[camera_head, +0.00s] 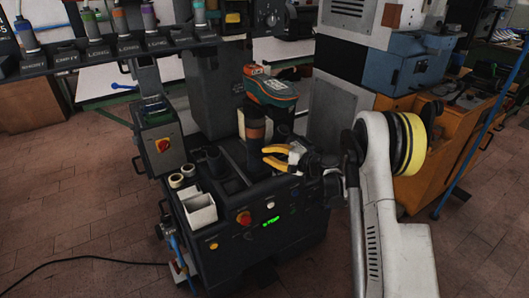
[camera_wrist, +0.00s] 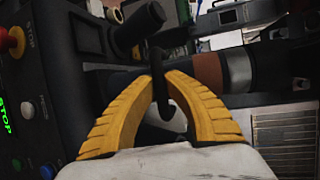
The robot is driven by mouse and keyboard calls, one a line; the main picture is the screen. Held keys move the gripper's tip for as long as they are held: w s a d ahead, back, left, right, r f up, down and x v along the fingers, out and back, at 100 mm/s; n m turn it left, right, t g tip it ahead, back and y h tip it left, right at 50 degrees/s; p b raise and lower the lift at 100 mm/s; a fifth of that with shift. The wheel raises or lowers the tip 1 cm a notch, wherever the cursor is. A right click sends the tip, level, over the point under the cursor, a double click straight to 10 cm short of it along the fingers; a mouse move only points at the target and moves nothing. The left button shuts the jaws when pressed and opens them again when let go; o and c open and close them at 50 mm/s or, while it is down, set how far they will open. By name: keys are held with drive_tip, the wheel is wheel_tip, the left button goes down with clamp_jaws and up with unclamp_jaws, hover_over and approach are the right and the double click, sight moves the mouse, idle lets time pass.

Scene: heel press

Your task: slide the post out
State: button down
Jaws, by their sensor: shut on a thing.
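The post (camera_head: 254,152) stands upright on the dark machine base, a dark column with copper and orange bands. A teal and orange shoe (camera_head: 270,86) sits at its top. In the wrist view the banded post (camera_wrist: 207,72) lies across the picture, just beyond my fingertips. My gripper (camera_head: 266,156) reaches in from the right at the post's lower part. In the wrist view its yellow fingers (camera_wrist: 160,80) close on a slim dark loop-like handle (camera_wrist: 168,103) in front of the post. Whether the handle joins the post is hidden.
The machine's front panel carries a red button (camera_head: 244,217) and a green display (camera_head: 265,222). A white box (camera_head: 199,212) and white rolls are at its left. A control box (camera_head: 163,145) stands behind them. A rack (camera_head: 130,48) with coloured tools runs across the upper left.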

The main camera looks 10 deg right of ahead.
drive_tip(key=shift+s, duration=0.2)
drive_tip(key=c, duration=1.4)
unclamp_jaws()
drive_tip(key=shift+s+d, duration=0.1)
drive_tip(key=shift+d, duration=0.05)
drive_tip(key=v, duration=1.1)
drive_tip(key=shift+s+d+r, duration=0.15)
drive_tip(key=shift+s+d, duration=0.05)
drive_tip(key=shift+s, duration=0.1)
